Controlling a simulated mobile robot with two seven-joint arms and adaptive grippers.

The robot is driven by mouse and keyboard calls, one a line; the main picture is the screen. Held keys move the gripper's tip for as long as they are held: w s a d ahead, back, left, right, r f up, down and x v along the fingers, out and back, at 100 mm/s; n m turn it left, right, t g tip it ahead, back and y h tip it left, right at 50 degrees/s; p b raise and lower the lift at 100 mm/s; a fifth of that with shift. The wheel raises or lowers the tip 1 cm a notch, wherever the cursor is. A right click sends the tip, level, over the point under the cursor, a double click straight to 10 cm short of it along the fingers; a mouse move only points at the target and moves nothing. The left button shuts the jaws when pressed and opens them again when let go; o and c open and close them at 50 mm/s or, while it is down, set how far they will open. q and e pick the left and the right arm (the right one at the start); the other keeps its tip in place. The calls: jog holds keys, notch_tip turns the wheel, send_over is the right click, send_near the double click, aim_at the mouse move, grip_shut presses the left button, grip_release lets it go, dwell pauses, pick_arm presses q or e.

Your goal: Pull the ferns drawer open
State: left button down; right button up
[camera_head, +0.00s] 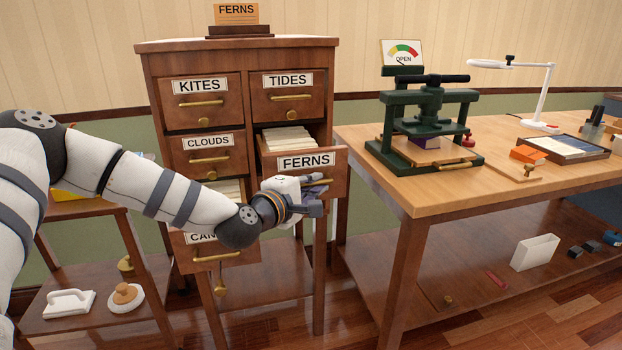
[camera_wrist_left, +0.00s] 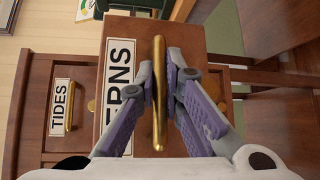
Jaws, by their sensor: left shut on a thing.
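The ferns drawer (camera_head: 331,164) is in the right column of the wooden cabinet (camera_head: 238,46). It stands out from the cabinet, and pale cards show inside it behind its labelled front. In the left wrist view the ferns drawer front (camera_wrist_left: 119,28) appears turned sideways, with part of its label hidden by a finger. My left gripper (camera_head: 316,190) is shut on the brass handle of that drawer. The handle (camera_wrist_left: 158,50) runs between the purple-grey fingers (camera_wrist_left: 160,85) in the left wrist view. My right gripper is in neither view.
Drawers labelled kites (camera_head: 202,102), tides (camera_head: 289,97) and clouds (camera_head: 208,153) are shut. The lowest left drawer (camera_head: 212,255) is partly behind my arm. A workbench (camera_head: 450,195) with a green press (camera_head: 425,120) stands close on the right. A low shelf (camera_head: 90,318) stands at left.

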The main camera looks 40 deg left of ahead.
pick_arm(q)
jog(key=shift+s+d, duration=0.4)
jog(key=c, duration=2)
grip_release()
jog(key=shift+o, duration=0.2)
jog(key=s+r, duration=0.1)
jog(key=s, duration=1)
jog(key=shift+s+d+r, duration=0.35)
jog(key=shift+s+d, duration=0.05)
